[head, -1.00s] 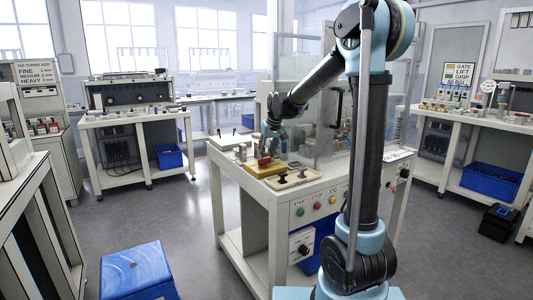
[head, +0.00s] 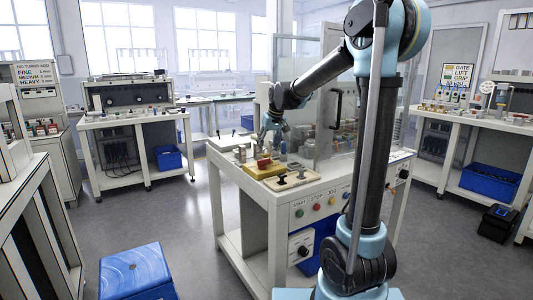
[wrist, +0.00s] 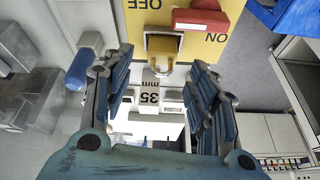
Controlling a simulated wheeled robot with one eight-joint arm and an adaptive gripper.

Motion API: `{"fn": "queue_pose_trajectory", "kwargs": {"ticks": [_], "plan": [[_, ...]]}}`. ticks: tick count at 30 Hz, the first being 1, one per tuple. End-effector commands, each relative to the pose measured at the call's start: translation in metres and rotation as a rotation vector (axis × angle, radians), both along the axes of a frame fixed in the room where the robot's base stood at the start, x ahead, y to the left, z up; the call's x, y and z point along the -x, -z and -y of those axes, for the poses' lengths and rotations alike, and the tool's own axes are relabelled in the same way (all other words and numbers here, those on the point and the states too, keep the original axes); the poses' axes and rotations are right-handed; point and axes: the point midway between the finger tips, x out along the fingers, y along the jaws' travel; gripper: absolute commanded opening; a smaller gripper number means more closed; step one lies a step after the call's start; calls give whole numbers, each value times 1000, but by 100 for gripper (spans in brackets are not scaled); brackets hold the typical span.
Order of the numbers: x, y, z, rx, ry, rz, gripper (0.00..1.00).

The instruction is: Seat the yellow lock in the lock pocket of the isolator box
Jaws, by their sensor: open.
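The yellow isolator box (wrist: 205,48) fills the top of the wrist view, with ON and OFF lettering and a red handle (wrist: 201,17). It also stands on the bench in the head view (head: 256,171). The yellow lock (wrist: 162,62) is at the box's near edge, at a grey-framed pocket. I cannot tell how deep it sits there. My gripper (wrist: 158,95) is open, one finger on either side of the lock's line and clear of it. In the head view my gripper (head: 273,130) is above the box, too small for detail.
A blue cylinder (wrist: 78,69) and grey metal blocks (wrist: 37,97) stand to the left. A tan board with black knobs (head: 292,181) lies beside the box. A clear guard panel (head: 335,125) rises behind it.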

Motion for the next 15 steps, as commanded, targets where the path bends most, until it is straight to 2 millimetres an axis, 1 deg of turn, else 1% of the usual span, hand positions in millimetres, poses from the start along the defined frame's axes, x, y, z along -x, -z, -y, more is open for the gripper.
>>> {"fn": "queue_pose_trajectory", "kwargs": {"ticks": [1,6,10,15], "plan": [[4,-10,2,0,0,0,53],[15,-39,7,0,-1,0,53],[20,-56,11,0,0,0,53],[25,-68,14,0,0,0,53]]}}
